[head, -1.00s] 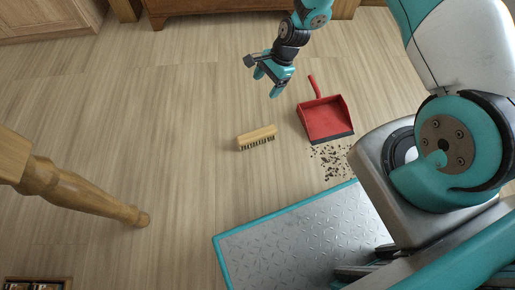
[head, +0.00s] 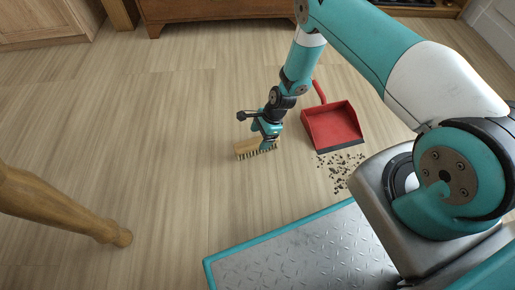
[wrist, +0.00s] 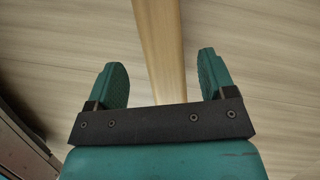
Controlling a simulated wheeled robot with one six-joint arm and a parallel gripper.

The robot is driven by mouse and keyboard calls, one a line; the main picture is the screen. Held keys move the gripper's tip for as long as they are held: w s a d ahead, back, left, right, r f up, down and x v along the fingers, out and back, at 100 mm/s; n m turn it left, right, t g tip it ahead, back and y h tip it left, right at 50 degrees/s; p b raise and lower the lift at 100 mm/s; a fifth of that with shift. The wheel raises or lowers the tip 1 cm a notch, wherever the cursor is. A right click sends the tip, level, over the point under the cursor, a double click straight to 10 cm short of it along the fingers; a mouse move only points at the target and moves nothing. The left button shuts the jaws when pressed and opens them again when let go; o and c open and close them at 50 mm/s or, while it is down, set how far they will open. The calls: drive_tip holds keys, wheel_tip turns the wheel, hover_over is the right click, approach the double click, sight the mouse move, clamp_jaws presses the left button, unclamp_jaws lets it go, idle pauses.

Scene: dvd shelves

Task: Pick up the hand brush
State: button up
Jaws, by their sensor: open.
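The hand brush (head: 246,149) has a light wooden back and dark bristles, and it lies bristles down on the wooden floor. My gripper (head: 268,143) is right over the brush's right part in the head view and hides some of it. In the wrist view the brush's wooden back (wrist: 160,50) runs up between the two open teal fingers of my gripper (wrist: 163,80). A gap shows on each side of the wood, and no finger is seen touching it.
A red dustpan (head: 333,125) lies right of the brush, with dark crumbs (head: 342,168) scattered in front of it. A wooden furniture leg (head: 65,210) stands at the left. The floor left of the brush is clear.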

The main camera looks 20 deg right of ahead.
sight(257, 141)
drive_tip(key=b+x, duration=0.4)
drive_tip(key=x, duration=0.1)
drive_tip(key=shift+w+f, duration=0.15)
drive_tip(key=shift+f, duration=0.1)
drive_tip(key=shift+a+r, duration=0.1)
drive_tip(key=shift+r, duration=0.05)
drive_tip(key=c, duration=1.1)
